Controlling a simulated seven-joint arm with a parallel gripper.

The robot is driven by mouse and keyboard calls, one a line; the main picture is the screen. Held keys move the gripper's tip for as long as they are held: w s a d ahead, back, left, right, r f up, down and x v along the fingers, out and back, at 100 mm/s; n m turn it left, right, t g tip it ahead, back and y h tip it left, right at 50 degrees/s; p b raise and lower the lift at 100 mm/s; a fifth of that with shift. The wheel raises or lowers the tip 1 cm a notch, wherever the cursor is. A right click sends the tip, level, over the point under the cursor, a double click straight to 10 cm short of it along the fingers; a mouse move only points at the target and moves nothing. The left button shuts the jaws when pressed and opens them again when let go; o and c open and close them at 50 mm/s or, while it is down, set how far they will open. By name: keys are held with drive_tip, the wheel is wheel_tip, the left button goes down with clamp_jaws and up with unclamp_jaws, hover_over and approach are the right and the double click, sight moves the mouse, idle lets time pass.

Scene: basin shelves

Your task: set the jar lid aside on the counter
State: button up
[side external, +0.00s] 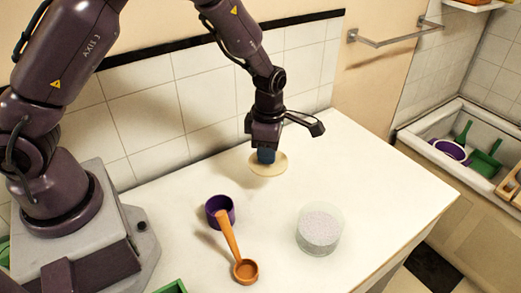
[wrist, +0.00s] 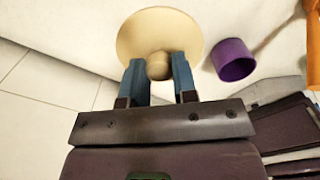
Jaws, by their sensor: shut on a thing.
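The jar lid (side external: 276,168) is a pale cream disc with a round knob; it also shows in the wrist view (wrist: 160,24). My gripper (side external: 266,157) is above the lid, with its blue fingers on either side of the knob, shut on it; the fingers also show in the wrist view (wrist: 158,70). The lid is level, at or just above the counter (side external: 385,195) near the tiled wall; I cannot tell whether it touches. The clear jar (side external: 320,230) stands uncovered to the front right, with whitish contents.
A purple cup (side external: 213,203) stands left of the jar, and an orange ladle (side external: 246,270) lies beside it. The counter right of the lid and jar is clear. A basin (side external: 420,152) with green and purple things is at the far right. A rail (side external: 390,40) is on the wall.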

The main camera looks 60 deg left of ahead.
drive_tip(key=shift+f, duration=3.3)
drive_tip(key=shift+f, duration=0.55)
drive_tip(key=o, duration=1)
